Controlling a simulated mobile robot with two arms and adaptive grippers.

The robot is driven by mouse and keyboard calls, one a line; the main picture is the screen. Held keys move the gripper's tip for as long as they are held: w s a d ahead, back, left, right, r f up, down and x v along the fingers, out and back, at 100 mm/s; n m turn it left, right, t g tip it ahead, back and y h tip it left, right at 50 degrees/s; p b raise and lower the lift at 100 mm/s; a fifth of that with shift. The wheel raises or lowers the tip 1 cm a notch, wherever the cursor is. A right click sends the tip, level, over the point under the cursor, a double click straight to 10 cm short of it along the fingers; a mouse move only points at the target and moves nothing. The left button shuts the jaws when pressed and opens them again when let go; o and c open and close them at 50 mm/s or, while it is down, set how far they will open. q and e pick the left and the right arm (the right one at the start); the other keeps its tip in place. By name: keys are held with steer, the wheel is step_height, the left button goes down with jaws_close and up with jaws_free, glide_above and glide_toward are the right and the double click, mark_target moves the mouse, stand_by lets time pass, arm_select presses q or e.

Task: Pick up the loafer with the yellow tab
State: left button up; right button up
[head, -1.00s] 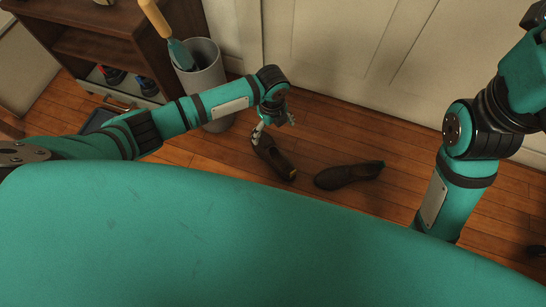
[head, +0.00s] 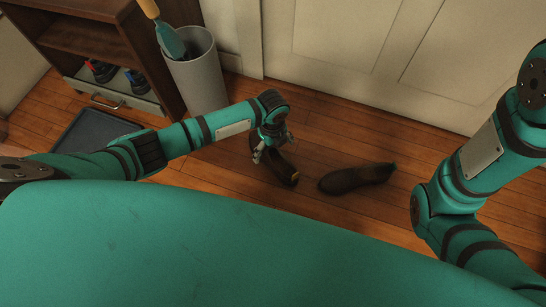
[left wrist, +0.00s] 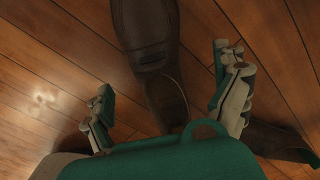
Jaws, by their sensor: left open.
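The dark brown loafer with a small yellow tab (head: 285,172) lies on the wooden floor, partly hidden by my left gripper (head: 272,149). My right gripper is out of view.
A grey bin (head: 197,75) with a wooden-handled teal tool stands behind my left arm. A brown shelf unit (head: 95,45) holds shoes at the back left, and a dark tray (head: 92,133) lies on the floor before it. A pale door (head: 375,50) closes the back.

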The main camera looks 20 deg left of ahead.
mark_target(273, 155)
arm_select(q)
steer(key=f+b, duration=0.2)
steer(key=f, duration=0.1)
steer(key=f+b, duration=0.1)
steer(key=shift+s+d+f, duration=0.1)
steer(key=shift+s+f, duration=0.1)
steer(key=shift+s, duration=0.1)
steer(key=shift+r, duration=0.1)
steer(key=shift+c, duration=0.3)
steer(key=c, duration=1.6)
steer(key=shift+r, duration=0.15)
